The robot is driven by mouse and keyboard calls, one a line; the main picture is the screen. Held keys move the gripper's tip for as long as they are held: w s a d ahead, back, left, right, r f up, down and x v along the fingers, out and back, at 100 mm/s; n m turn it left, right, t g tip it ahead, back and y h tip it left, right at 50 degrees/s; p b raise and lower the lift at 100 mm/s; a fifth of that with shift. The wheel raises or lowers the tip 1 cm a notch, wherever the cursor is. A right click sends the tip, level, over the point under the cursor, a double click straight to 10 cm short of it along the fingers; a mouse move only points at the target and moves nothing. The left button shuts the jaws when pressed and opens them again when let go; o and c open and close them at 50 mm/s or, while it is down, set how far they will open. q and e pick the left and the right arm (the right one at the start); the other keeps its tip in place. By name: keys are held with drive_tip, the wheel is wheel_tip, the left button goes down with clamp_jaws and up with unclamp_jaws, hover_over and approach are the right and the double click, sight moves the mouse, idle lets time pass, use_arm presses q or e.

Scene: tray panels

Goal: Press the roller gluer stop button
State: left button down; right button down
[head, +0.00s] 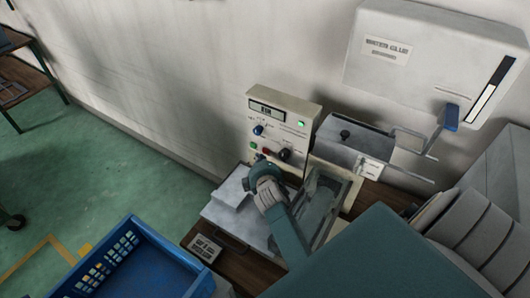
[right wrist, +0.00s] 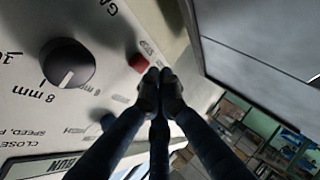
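The roller gluer's cream control panel (head: 283,116) stands upright against the wall in the head view. Its red button (head: 266,152) sits low on the panel between a green button (head: 253,145) and a black knob (head: 284,156). My right gripper (head: 259,161) is just in front of the panel's lower edge. In the right wrist view the red button (right wrist: 138,62) is just left of my right gripper's fingertips (right wrist: 160,78). The fingertips are together, with nothing seen between them. Whether they touch the panel cannot be told. My left gripper is not in view.
The panel also carries a blue knob (head: 258,129), a lit green lamp (head: 301,124) and a display (head: 267,109) that seems to read RUN. A wall-mounted white tank (head: 435,50) and a crank lever (head: 447,117) are to the right. A blue crate (head: 130,250) is lower left.

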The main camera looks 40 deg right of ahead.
drive_tip(key=shift+d, duration=0.1)
drive_tip(key=shift+w+d, duration=0.15)
drive_tip(key=shift+d, duration=0.15)
drive_tip(key=shift+w+d, duration=0.2)
drive_tip(key=shift+d, duration=0.2)
idle(0.8)
drive_tip(key=shift+a, duration=0.1)
drive_tip(key=shift+s+a, duration=0.35)
drive_tip(key=shift+a, duration=0.35)
